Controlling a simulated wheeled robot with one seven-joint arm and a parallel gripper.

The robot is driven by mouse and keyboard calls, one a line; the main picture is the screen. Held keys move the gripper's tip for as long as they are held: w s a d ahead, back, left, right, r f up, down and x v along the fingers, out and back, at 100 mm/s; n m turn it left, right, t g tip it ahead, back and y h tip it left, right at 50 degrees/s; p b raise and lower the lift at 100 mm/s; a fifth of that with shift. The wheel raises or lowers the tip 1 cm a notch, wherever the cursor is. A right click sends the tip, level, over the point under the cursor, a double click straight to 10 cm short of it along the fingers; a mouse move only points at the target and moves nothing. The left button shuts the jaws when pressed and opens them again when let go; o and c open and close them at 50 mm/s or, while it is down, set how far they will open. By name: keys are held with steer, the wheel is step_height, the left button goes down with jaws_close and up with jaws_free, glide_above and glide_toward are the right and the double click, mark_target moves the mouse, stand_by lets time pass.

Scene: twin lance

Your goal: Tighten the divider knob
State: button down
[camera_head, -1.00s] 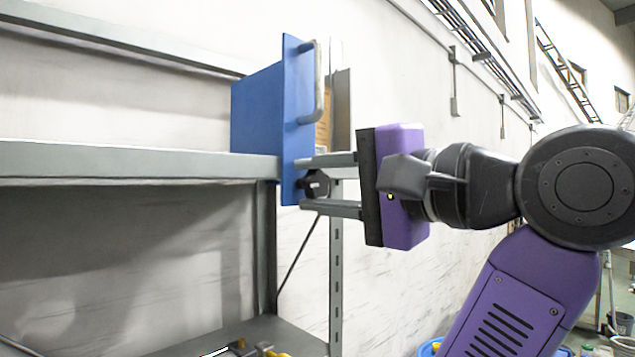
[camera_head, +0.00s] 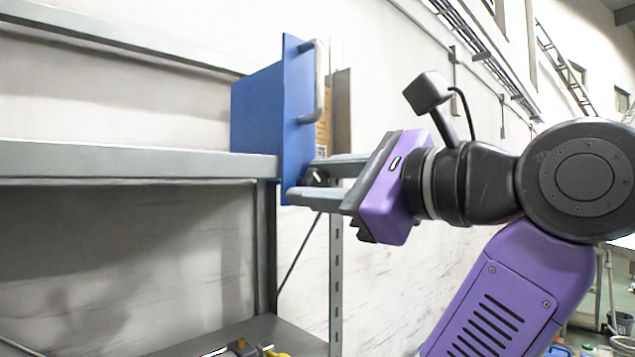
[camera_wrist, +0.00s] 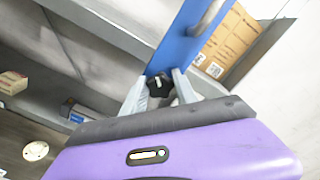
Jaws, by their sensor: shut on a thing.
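The blue divider (camera_head: 298,110) stands upright at the end of the grey shelf, with a pale handle (camera_head: 319,80) on its front edge. The black divider knob (camera_head: 314,177) sits low on that edge, partly hidden by my fingers. My gripper (camera_head: 312,180) is shut on the knob, one finger on each side, with the wrist rolled. In the wrist view the black knob (camera_wrist: 159,84) with a white mark shows between the two grey fingertips, at the foot of the blue divider (camera_wrist: 181,40).
The grey shelf (camera_head: 130,162) runs left from the divider, and a lower shelf (camera_head: 290,335) holds yellow and dark items. A cardboard box (camera_wrist: 226,45) stands behind the divider. A slotted upright post (camera_head: 336,280) stands close below my gripper.

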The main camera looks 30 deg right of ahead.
steer(key=m, duration=0.4)
steer(key=shift+d+f+m, duration=0.1)
steer(key=shift+f+m, duration=0.05)
steer(key=shift+m, duration=2.05)
steer(key=c, duration=1)
jaws_free()
steer(key=shift+o, duration=0.2)
